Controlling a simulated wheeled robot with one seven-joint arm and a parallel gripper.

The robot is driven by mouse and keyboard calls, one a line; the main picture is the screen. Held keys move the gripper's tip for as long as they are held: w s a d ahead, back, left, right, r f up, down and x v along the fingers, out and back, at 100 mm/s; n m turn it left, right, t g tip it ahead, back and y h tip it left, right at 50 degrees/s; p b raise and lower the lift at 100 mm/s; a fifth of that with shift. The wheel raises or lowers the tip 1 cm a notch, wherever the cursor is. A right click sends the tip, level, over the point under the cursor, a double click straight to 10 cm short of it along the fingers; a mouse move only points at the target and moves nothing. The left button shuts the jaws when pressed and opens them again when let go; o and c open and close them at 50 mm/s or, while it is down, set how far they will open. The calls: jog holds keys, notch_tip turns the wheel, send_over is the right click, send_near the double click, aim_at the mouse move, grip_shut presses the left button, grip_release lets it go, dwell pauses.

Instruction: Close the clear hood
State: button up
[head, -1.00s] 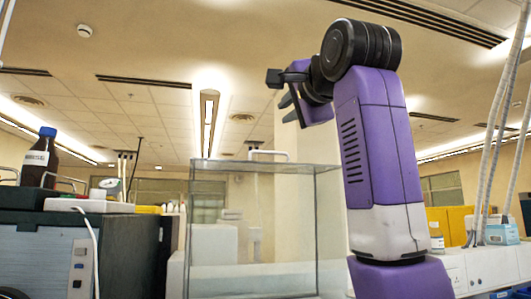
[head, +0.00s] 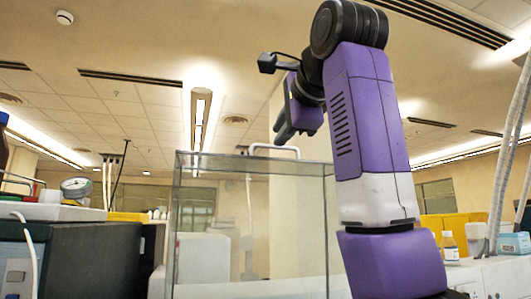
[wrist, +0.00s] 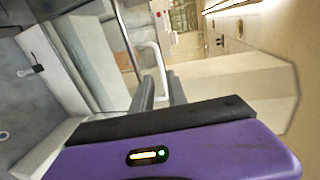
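The clear hood (head: 225,230) is a see-through box with thin dark edges, standing left of my arm in the head view. A white bar handle (head: 262,147) sits on its top edge. My gripper (head: 281,138) points down close to this handle. In the wrist view the handle (wrist: 154,50) runs down toward the space between the two dark fingers of my gripper (wrist: 160,86). The fingers stand apart with a gap. I cannot tell whether they touch the handle. The hood's lower part is cut off in the head view.
A dark instrument box (head: 88,255) with a gauge (head: 75,187) stands left of the hood. To the right are a small bottle (head: 449,246), yellow boxes (head: 437,225) and hanging grey tubes (head: 508,165).

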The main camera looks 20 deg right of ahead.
aim_at(272, 146)
jog(key=w+p, duration=0.1)
jog(key=w, duration=0.1)
jog(key=w+p, duration=0.1)
jog(key=w, duration=0.1)
jog(key=w+p, duration=0.1)
jog(key=w, duration=0.1)
jog(key=shift+w+f, duration=0.2)
jog(key=shift+f, duration=0.2)
jog(key=shift+w+f, duration=0.3)
jog(key=shift+w, duration=0.4)
grip_shut()
dwell(0.5)
